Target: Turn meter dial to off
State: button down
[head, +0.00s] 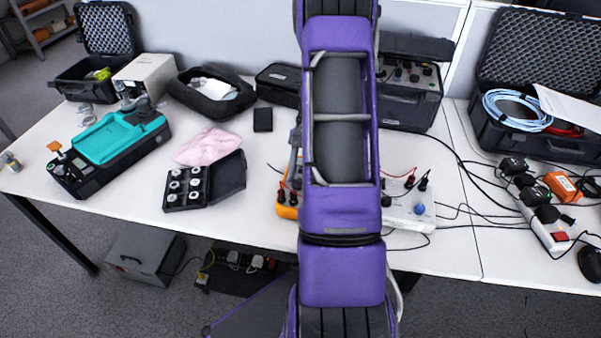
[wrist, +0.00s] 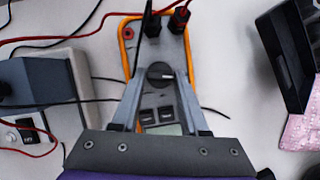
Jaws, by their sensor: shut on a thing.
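The meter (wrist: 183,50) is a grey multimeter with an orange rim, lying on the table under my gripper. Its round dark dial (wrist: 160,72) has a light pointer mark and sits between my fingertips. My gripper (wrist: 161,79) is shut on the dial, with one finger on each side. Black and red plugs stand in the meter's far end in the wrist view. The dial's printed positions are too small to read.
A white device with a blue knob (head: 420,209) stands right of my arm. Red and black leads cross the table close to the meter.

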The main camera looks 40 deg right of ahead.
jog(key=shift+n, duration=0.5)
jog(key=shift+c, duration=2.2)
grip_release()
jog(key=p+v, duration=0.2)
jog(key=v, duration=1.5)
jog(key=shift+w+a+r, duration=0.25)
jog(key=shift+w+r, duration=0.05)
jog(key=shift+w, duration=0.05)
